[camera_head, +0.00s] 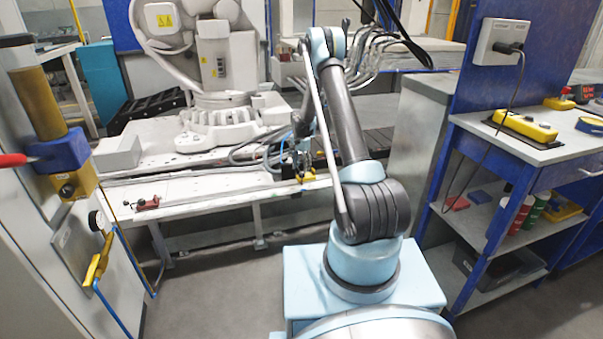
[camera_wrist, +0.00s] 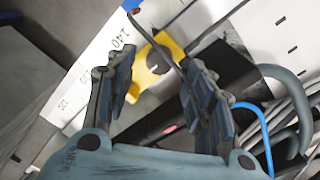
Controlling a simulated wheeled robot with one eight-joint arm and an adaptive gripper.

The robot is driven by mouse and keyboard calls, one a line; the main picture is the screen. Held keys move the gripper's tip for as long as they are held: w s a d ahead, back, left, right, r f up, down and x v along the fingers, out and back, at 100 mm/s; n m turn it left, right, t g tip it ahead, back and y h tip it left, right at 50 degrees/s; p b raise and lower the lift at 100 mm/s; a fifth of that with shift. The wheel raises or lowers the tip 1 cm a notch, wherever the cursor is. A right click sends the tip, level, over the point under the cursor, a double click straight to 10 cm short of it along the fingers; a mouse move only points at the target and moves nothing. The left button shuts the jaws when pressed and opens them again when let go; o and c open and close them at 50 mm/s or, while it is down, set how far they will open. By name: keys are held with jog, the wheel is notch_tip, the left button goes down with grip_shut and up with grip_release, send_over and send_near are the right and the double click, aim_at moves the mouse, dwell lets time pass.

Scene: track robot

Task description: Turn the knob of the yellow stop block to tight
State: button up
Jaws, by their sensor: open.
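The yellow stop block (camera_wrist: 139,83) lies on the white track in the wrist view, between and beyond my fingers. A small dark round knob (camera_wrist: 153,69) shows on it; its marking is too small to read. In the head view a small yellow patch of the block (camera_head: 307,177) shows at the track's front edge, partly behind my gripper (camera_head: 291,158). In the wrist view my gripper (camera_wrist: 160,62) is open, one finger on each side of the knob, with nothing between the pads. I cannot tell the remaining distance to the knob.
The white track (camera_head: 220,187) has printed marks, with 140 beside the block in the wrist view. A red piece (camera_head: 148,203) sits farther left on it. A white robot (camera_head: 222,65) and hoses stand behind. A blue workbench (camera_head: 530,150) is at right and a valve post (camera_head: 62,150) at left.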

notch_tip(320, 180, up, 8)
jog(key=shift+w+a+r, duration=0.15)
jog(key=shift+w+r, duration=0.05)
dwell(0.3)
jog(key=s+d+r+n+t, duration=0.15)
jog(key=s+d+r, duration=0.25)
jog(key=s+r, duration=0.9)
jog(key=s+d+r+n, duration=0.3)
jog(key=s+r, duration=0.9)
jog(key=s, duration=0.1)
jog(key=s+d+r+n, duration=0.2)
jog(key=s, duration=1.5)
jog(key=s+f+n, duration=0.1)
jog(key=s+f, duration=0.3)
jog(key=s, duration=0.3)
jog(key=s+d+f+n+t, duration=0.1)
jog(key=s+f, duration=0.3)
jog(key=s, duration=0.3)
jog(key=shift+s+d+f, duration=0.25)
jog(key=shift+d, duration=0.05)
